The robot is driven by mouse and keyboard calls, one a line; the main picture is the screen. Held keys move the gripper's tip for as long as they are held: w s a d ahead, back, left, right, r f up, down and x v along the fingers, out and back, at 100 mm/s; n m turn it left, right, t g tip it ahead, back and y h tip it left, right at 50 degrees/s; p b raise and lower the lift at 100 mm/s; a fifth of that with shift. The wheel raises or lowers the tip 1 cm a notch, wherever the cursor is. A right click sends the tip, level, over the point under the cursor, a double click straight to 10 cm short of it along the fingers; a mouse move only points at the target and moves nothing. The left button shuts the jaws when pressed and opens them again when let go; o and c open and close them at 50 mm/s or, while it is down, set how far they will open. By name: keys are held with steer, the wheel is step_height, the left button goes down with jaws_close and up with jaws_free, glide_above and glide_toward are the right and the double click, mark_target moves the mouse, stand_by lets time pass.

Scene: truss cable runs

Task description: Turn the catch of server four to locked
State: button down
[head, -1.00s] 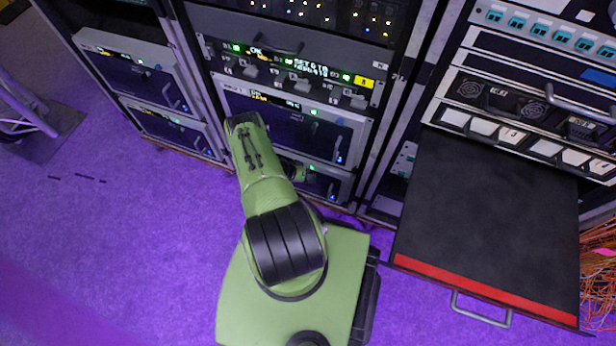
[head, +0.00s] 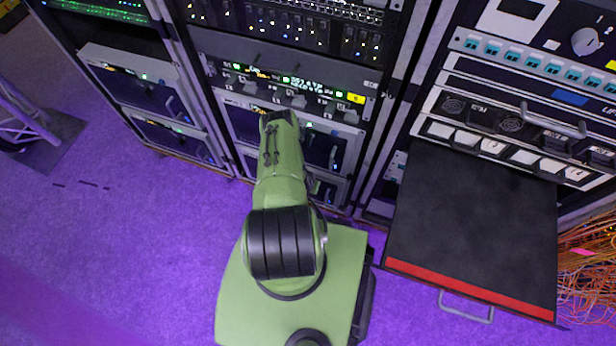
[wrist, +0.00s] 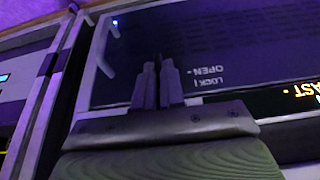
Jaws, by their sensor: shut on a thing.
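In the wrist view my gripper (wrist: 157,68) reaches over a dark server front (wrist: 225,35), its two narrow fingers close together. The jaws are shut on the small dark catch, which is mostly hidden between the fingertips. White lettering OPEN and LOCK (wrist: 200,78) shows upside down just right of the fingers. The catch's exact angle to these marks is hard to tell. In the head view my forearm reaches to the middle rack's servers (head: 318,148) and hides the gripper and the catch.
A black shelf with a red front edge (head: 470,290) sticks out of the right rack. Orange cables (head: 585,270) hang beside it. A left rack (head: 165,95) stands close by. Purple floor (head: 110,250) is open at front left.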

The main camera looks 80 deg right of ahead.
stand_by(0.4)
steer(key=c, duration=1.2)
jaws_free()
steer(key=shift+c, duration=0.2)
steer(key=p+v, duration=0.6)
steer(key=v, duration=0.9)
steer(key=shift+a+r, duration=0.2)
steer(key=shift+r, duration=0.15)
steer(key=shift+s, duration=0.1)
